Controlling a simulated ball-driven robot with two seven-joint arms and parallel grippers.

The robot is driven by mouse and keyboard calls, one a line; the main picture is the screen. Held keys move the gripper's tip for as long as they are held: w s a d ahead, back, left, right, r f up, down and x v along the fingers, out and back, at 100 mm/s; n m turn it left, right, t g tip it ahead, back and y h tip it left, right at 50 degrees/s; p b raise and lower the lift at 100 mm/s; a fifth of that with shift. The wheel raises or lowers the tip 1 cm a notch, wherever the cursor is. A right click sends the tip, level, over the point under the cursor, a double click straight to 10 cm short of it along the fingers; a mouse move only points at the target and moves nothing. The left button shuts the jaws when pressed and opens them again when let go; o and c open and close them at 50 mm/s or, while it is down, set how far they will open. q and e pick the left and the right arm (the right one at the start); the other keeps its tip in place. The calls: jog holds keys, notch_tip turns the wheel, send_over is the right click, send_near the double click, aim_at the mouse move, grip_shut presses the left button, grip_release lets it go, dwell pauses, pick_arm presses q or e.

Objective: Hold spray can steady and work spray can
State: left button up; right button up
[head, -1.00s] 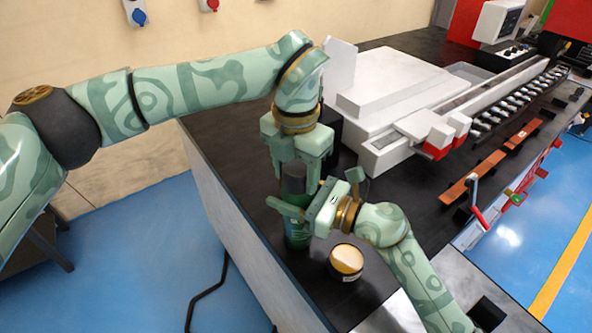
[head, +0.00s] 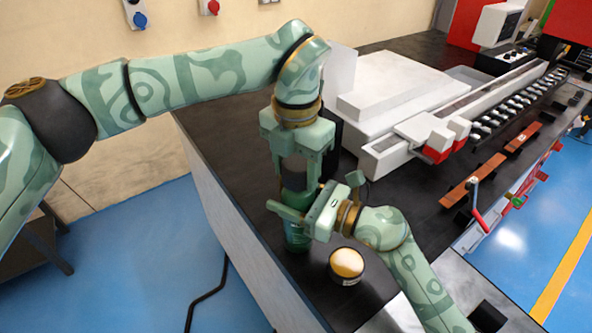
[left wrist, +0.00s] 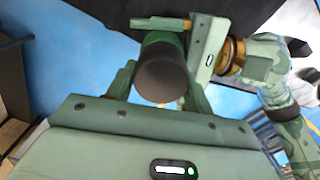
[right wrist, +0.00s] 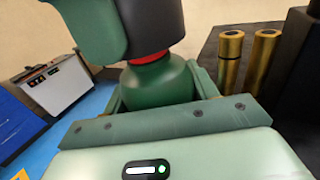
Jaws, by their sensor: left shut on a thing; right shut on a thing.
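The spray can stands upright near the counter's left edge, with a green body (head: 296,237) and a dark cap (head: 294,167). My left gripper (head: 293,182) comes from above and is shut on the dark cap. My right gripper (head: 297,215) comes from the right and is shut around the green body below it. In the right wrist view a red ring (right wrist: 150,57) shows between the dark cap and the green shoulder (right wrist: 160,82). In the left wrist view the cap's round top (left wrist: 162,78) faces the camera. The can's far side is hidden.
A round tin with a yellowish top (head: 346,263) stands just right of the can. A white machine (head: 410,95) with red-tipped blocks is behind on the dark counter (head: 225,170). Brass cylinders (right wrist: 230,60) show in the right wrist view. The counter's left edge is close.

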aim_at(296, 164)
pick_arm(q)
jog(key=shift+r, duration=0.2)
jog(key=shift+r, duration=2)
pick_arm(e)
jog(key=o, duration=1.5)
jog(key=shift+c, duration=0.2)
